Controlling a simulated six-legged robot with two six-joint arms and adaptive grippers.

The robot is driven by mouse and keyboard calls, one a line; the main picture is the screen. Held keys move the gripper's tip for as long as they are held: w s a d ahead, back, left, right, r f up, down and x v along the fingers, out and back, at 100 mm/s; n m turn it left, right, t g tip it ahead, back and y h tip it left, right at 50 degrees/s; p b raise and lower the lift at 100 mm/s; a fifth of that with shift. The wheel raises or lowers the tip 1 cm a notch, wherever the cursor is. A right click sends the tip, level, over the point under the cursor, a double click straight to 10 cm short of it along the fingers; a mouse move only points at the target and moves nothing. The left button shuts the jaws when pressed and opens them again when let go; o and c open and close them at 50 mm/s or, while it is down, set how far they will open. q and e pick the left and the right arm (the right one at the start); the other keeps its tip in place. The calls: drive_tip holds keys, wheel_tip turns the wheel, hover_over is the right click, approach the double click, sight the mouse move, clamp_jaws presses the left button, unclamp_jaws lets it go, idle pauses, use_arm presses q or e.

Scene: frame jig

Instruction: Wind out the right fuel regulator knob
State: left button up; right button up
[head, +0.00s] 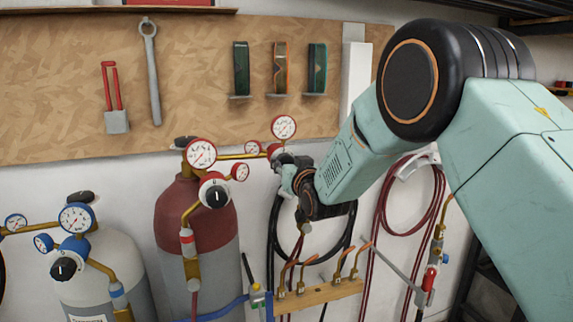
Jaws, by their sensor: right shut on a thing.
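A red-rimmed gauge (284,127) stands at the upper right of the maroon fuel cylinder (172,222), at the end of a brass pipe (234,156). The right fuel regulator is beneath this gauge, and its knob is hidden behind my right gripper. My right gripper (284,178) reaches in from the right and is shut on the knob there. A second fuel regulator has a dark knob (215,196) facing me, with a red-rimmed gauge (201,155) above it; my gripper is apart from it. My left gripper is not in view.
A grey cylinder (105,275) with blue-rimmed gauges (77,218) stands at the left. Black hose (272,235) hangs below my right gripper, above a wooden torch rack (318,293). Red hose (382,215) hangs at the right. A tool board (200,80) covers the wall above.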

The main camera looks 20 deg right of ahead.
drive_tip(key=c, duration=0.3)
drive_tip(key=shift+n, duration=0.3)
drive_tip(key=n+b, duration=0.1)
drive_tip(key=n, duration=0.3)
drive_tip(key=shift+n, duration=0.3)
drive_tip(key=n+b, duration=0.1)
drive_tip(key=n, duration=0.4)
drive_tip(key=shift+d+r+b, duration=0.1)
drive_tip(key=shift+b, duration=0.2)
drive_tip(key=n+b, duration=0.1)
drive_tip(key=n, duration=0.4)
drive_tip(key=shift+n, duration=0.4)
drive_tip(key=n+b, duration=0.1)
drive_tip(key=n, duration=0.4)
drive_tip(key=shift+r+n, duration=0.1)
drive_tip(key=shift+n, duration=0.3)
